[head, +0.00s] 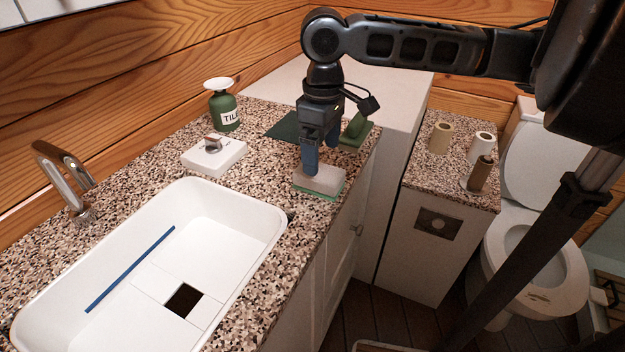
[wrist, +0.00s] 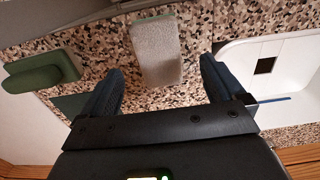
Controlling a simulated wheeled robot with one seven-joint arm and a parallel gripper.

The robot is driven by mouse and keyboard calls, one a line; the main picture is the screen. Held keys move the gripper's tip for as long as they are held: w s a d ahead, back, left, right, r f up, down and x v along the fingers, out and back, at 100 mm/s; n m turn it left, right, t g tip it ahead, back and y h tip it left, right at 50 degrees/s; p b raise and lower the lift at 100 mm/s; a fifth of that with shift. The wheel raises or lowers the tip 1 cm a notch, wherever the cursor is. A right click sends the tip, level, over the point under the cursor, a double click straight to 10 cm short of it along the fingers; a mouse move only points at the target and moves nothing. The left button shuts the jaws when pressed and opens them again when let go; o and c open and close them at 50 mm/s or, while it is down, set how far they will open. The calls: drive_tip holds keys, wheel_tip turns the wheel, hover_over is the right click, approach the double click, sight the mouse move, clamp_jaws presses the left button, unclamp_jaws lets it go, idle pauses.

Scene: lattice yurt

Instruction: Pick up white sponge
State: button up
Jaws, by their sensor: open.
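The white sponge (head: 322,181), a pale grey-white block with a thin green layer beneath it, lies on the speckled counter (head: 262,168) near its front edge, right of the sink. My gripper (head: 320,158) is above it with blue fingers pointing down; one fingertip overlaps the sponge's far left part in the head view. In the wrist view the sponge (wrist: 157,55) shows between the two spread fingers of my gripper (wrist: 163,72), with speckled counter visible on both sides of it. The gripper is open and holds nothing. Whether a finger touches the sponge I cannot tell.
A white sink (head: 235,215) is to the left, with a metal faucet (head: 65,180). Behind are a white block with a knob (head: 222,160), a green bottle (head: 225,113), a dark green sheet (head: 284,125) and a green scrubber (head: 355,128). The counter edge drops off close to the sponge.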

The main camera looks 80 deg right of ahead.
drive_tip(key=f, duration=0.7)
drive_tip(key=shift+w+d+f, duration=0.2)
drive_tip(key=shift+w, duration=0.05)
drive_tip(key=shift+c, duration=0.3)
drive_tip(key=c, duration=1.1)
drive_tip(key=shift+o, duration=0.2)
wheel_tip(320, 180, up, 10)
drive_tip(key=shift+r, duration=0.1)
